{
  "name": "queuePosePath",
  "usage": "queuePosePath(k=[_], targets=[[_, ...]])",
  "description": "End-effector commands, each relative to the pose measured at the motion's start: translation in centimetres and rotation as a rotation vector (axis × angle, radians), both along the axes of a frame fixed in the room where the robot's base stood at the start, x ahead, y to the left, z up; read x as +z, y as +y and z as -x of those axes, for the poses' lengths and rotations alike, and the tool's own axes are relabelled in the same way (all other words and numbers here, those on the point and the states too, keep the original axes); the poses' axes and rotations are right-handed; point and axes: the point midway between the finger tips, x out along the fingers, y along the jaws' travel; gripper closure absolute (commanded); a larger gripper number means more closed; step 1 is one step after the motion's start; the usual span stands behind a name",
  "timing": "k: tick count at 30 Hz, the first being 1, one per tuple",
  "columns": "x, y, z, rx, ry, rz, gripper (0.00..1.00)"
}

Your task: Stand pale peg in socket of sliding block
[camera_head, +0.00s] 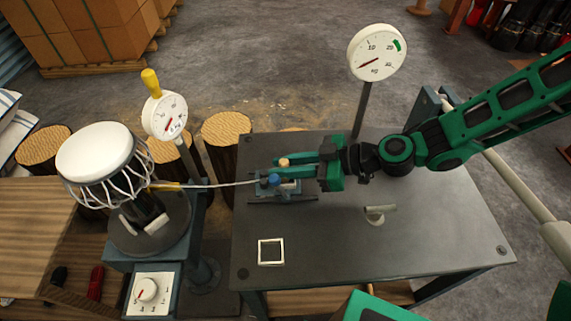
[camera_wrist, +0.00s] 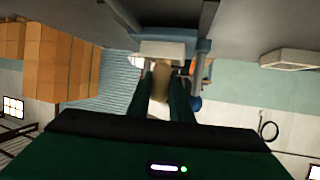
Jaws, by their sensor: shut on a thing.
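The pale peg (camera_head: 284,162) shows its tan top between the green fingers in the head view. In the wrist view the peg (camera_wrist: 160,88) is upright between the two fingers. My gripper (camera_head: 285,164) is shut on it, with its fingers level. The blue-grey sliding block (camera_head: 291,189) sits on dark rails at the table's left part, directly under the fingertips. The peg's lower end meets or is very close to the block; the fingers hide the socket, so I cannot tell how deep it sits.
A blue knob (camera_head: 274,180) on the block holds a cord running left to the white-headed drum (camera_head: 95,155). A dial gauge (camera_head: 377,53) stands behind the table (camera_head: 430,235). A small pale cylinder on a stand (camera_head: 378,210) and a white square frame (camera_head: 271,252) occupy the tabletop.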

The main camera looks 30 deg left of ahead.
Motion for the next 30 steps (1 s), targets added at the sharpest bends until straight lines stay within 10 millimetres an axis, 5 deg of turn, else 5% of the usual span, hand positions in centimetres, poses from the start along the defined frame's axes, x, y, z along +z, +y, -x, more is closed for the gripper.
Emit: queuePosePath(k=[8, 9, 12, 22, 30], targets=[[-0.1, 0.0, 0.0, -0.001, -0.001, 0.0, 1.0], [-0.2, 0.0, 0.0, -0.001, -0.001, 0.0, 0.79], [-0.2, 0.0, 0.0, -0.001, -0.002, 0.001, 0.62], [0.0, -0.3, -0.1, -0.001, -0.002, 0.001, 0.62], [1.4, -3.6, -1.0, -0.005, -0.003, 0.003, 0.62]])
